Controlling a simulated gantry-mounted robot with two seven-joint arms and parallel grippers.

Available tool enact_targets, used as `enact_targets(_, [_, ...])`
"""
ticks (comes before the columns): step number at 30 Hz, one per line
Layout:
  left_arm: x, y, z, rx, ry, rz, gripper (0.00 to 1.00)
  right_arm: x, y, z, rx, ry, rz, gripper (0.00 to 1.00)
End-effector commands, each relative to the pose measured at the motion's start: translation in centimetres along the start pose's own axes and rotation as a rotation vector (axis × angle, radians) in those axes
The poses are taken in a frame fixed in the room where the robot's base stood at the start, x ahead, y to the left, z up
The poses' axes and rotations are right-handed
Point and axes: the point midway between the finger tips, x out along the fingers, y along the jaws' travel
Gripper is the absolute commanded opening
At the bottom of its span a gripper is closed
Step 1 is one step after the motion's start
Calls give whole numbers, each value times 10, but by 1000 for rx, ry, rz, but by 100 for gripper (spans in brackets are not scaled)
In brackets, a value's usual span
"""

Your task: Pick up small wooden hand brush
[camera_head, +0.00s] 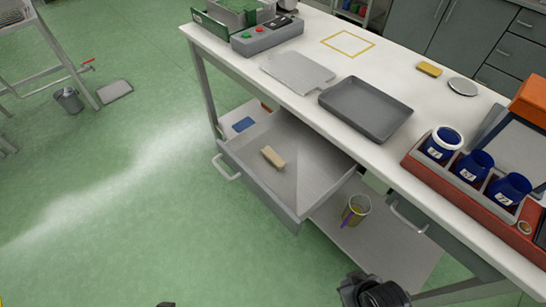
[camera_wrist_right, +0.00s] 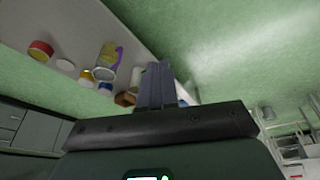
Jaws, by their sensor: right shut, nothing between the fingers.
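A small pale wooden block-like thing (camera_head: 272,157), which looks like the hand brush, lies in the open grey drawer (camera_head: 318,178) under the white worktop. My right gripper (camera_wrist_right: 157,68) is shut and empty in the right wrist view, over a pale shelf. In the head view a black part of my right arm shows at the bottom edge, in front of the bench and well apart from the brush. A small dark tip (camera_head: 166,304) at the bottom edge may be my left gripper; its jaws cannot be made out.
The worktop (camera_head: 310,50) above the drawer carries a dark tray (camera_head: 366,108) and a red rack (camera_head: 440,185) with several blue jars. A cup (camera_head: 355,209) stands on the lower shelf. Green floor left of the drawer is clear.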

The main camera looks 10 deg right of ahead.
Motion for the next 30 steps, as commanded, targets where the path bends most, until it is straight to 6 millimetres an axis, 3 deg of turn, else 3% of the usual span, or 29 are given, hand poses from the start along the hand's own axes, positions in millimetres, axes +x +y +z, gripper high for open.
enact_targets(2, [0,0,0,0,0,0,38,0,0,0,-2,0,2,0])
enact_targets(21, [0,0,0,0,0,0,38,0,2,0,-6,-1,5,98])
enact_targets(30, [-4,0,-1,0,-1,0,38,-4,1,-3,2,4,1,100])
